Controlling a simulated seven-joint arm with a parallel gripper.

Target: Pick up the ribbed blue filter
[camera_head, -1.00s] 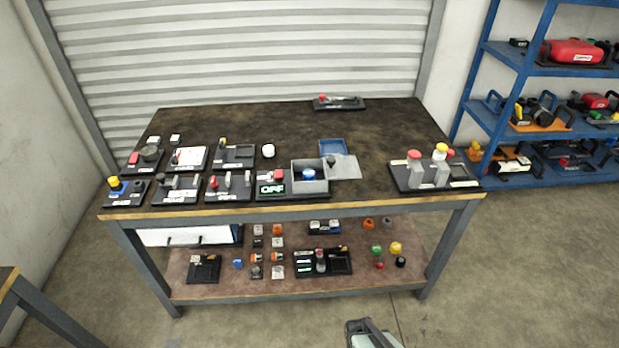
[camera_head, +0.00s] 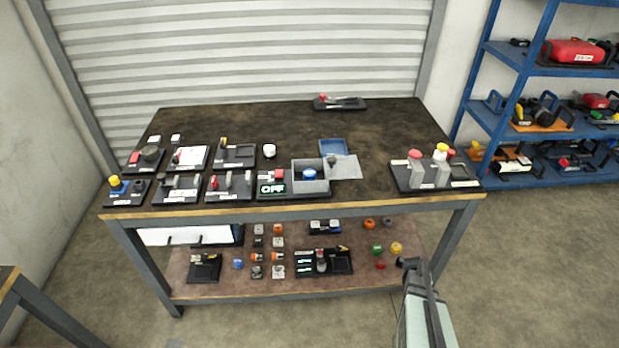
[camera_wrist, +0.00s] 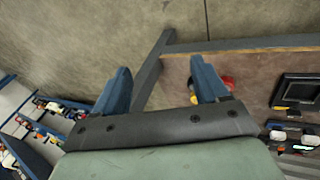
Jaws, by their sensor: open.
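A small round blue part (camera_head: 309,174) sits in a grey open box (camera_head: 310,187) on the table top. Another small blue part (camera_head: 238,264) lies on the lower shelf, at its left. Both are too small for me to tell which one is ribbed. My gripper (camera_head: 409,265) is at the right front of the lower shelf, far to the right of both blue parts. In the wrist view my gripper (camera_wrist: 161,85) is open, with nothing between its two blue fingers. Neither blue part shows clearly in the wrist view.
Red, yellow and green knobs (camera_head: 377,250) lie on the lower shelf (camera_head: 350,288) near my gripper. A red part (camera_wrist: 229,84) shows beside the right finger. The table's right leg (camera_head: 455,235) and front edge (camera_head: 390,203) are close. A blue rack (camera_head: 478,105) stands at the right.

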